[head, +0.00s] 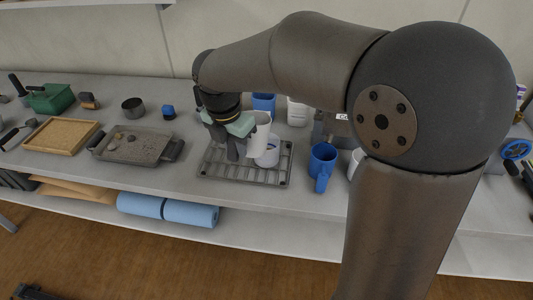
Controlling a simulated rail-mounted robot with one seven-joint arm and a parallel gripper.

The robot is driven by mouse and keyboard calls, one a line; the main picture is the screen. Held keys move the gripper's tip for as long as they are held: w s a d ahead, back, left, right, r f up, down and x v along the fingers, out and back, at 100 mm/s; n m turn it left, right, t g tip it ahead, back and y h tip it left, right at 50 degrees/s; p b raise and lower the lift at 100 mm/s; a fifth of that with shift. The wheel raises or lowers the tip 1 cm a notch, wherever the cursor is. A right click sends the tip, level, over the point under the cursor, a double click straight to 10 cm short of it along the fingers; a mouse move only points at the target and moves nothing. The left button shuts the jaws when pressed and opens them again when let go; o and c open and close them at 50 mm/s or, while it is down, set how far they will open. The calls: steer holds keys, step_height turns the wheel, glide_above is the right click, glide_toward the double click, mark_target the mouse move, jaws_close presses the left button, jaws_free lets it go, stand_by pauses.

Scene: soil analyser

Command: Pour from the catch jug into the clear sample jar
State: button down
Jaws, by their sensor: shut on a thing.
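My gripper (238,148) is above the wire rack (240,177) at the middle of the bench. It is shut on a pale jug (259,134), which I take to be the catch jug; the jug looks slightly tilted. A pale, clear-looking jar (268,154) with a bluish lower part stands on the rack, just below and right of the held jug. It seems to be the clear sample jar. The jug overlaps the jar in this view, so I cannot tell whether they touch. No stream of contents is visible, and the jug's inside is hidden.
A blue jug (322,163) stands right of the rack. A blue container (264,103) and a white container (297,112) stand behind. A grey tray (137,146), wooden tray (62,136) and dark cup (133,107) lie left. My arm hides part of the right side.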

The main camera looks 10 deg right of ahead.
steer(key=shift+r+p, duration=0.25)
steer(key=shift+p, duration=0.65)
steer(key=shift+w+d+f, duration=0.1)
steer(key=shift+f, duration=0.1)
step_height(320, 180, up, 3)
steer(key=p, duration=0.3)
steer(key=shift+r, duration=0.1)
